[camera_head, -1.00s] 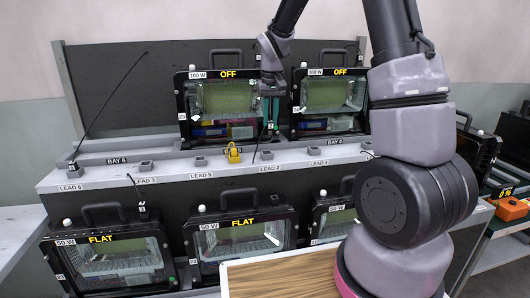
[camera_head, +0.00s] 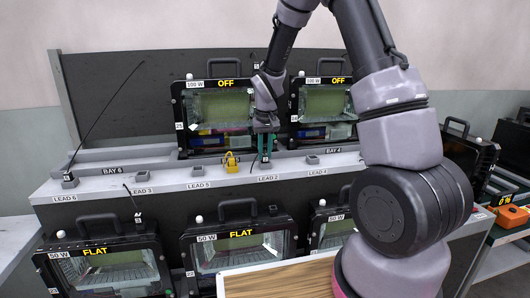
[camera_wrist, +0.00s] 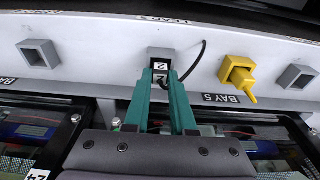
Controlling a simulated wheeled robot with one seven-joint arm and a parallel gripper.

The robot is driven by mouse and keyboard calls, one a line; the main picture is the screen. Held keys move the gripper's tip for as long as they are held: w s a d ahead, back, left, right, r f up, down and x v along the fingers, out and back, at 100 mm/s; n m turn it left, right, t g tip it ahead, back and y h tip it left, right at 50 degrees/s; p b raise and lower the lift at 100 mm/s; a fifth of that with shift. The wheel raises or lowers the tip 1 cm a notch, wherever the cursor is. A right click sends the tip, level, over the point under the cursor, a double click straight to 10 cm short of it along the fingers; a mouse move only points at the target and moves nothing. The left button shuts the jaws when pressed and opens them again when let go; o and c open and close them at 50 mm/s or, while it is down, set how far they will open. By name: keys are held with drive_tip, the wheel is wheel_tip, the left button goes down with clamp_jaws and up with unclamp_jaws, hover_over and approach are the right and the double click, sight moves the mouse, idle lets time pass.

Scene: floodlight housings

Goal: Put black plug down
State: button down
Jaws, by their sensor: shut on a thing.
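The black plug (camera_wrist: 158,83) is between the teal fingertips of my gripper (camera_wrist: 160,96) in the wrist view, with a white label "2" at its end. A thin black cable curves off to its right. The plug is at the grey square holder (camera_wrist: 160,53) on the ledge; I cannot tell whether it is fully seated in it. In the head view my gripper (camera_head: 265,147) points down just behind the LEAD 2 label, and its fingers hide most of the plug.
A yellow plug (camera_head: 231,160) stands in a holder left of my gripper. Another grey holder (camera_head: 312,160) is to the right on the ledge (camera_head: 220,183). A floodlight housing marked OFF (camera_head: 218,115) stands close behind. Housings marked FLAT (camera_head: 240,250) are below in front.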

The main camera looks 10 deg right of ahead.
drive_tip(key=shift+f, duration=0.15)
drive_tip(key=c, duration=0.8)
unclamp_jaws()
drive_tip(key=shift+o, duration=0.2)
drive_tip(key=s+d+r+m+t, duration=0.1)
drive_tip(key=s+r, duration=0.3)
drive_tip(key=r, duration=0.5)
drive_tip(key=s+d+r, duration=0.1)
drive_tip(key=s+r, duration=0.2)
drive_tip(key=r, duration=0.7)
drive_tip(key=s+d+r+m+t+y, duration=0.1)
drive_tip(key=s+d+r+t, duration=0.1)
drive_tip(key=s, duration=0.8)
drive_tip(key=s+d+r+m+t+y, duration=0.1)
drive_tip(key=s+r, duration=0.4)
drive_tip(key=s, duration=0.5)
drive_tip(key=shift+d+r+m+t, duration=0.3)
drive_tip(key=shift+d+m+t, duration=0.1)
drive_tip(key=shift+m+t, duration=0.25)
drive_tip(key=shift+s, duration=0.1)
